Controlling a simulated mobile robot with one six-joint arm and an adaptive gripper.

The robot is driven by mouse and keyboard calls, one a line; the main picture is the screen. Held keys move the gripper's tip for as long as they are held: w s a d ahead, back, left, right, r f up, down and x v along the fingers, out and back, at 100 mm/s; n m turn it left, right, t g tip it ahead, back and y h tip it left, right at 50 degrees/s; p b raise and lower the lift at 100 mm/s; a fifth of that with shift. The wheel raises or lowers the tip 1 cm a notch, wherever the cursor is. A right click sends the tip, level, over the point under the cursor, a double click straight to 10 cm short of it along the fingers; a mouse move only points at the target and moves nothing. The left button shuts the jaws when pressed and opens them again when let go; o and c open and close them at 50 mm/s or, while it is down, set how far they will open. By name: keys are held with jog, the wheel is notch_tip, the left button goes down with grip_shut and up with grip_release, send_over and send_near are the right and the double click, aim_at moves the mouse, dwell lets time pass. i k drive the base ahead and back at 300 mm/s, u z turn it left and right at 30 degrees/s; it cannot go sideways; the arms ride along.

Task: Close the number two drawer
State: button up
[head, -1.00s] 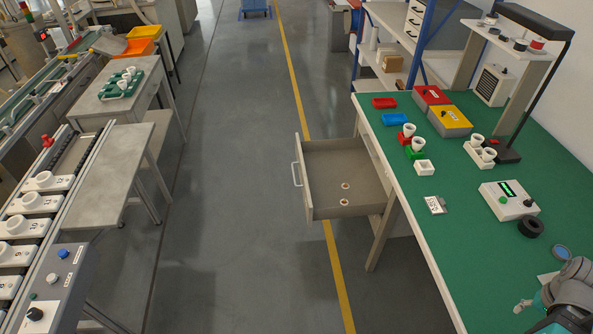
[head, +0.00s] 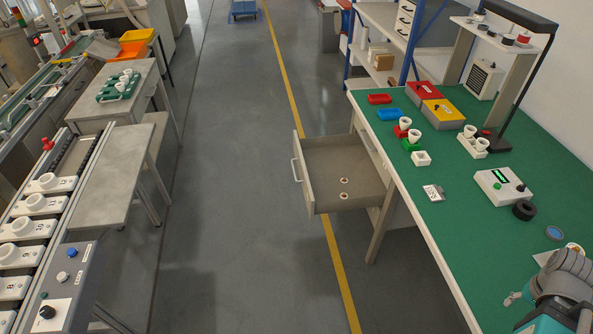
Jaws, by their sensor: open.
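A grey drawer (head: 335,165) is pulled out to the left from under the green-topped workbench (head: 465,240). Its front panel with a pale bar handle (head: 295,171) faces left, and no number on it can be read. Two small round pieces (head: 344,181) lie on its floor. Part of another drawer front with a handle (head: 368,143) shows under the bench edge, behind the open drawer. Only grey and teal links of my arm show at the bottom right, over the bench and well apart from the drawer. My gripper's fingers cannot be made out.
Bins, boxes, cups, a tester (head: 502,187) and a black lamp (head: 515,80) stand on the bench. The floor (head: 235,220) left of the drawer is clear, crossed by a yellow line. A side table (head: 110,180) and conveyor stand at left.

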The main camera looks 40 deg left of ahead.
aim_at(321, 161)
jog(key=k, duration=1.45)
jog(key=u, duration=1.3)
jog(key=i, duration=1)
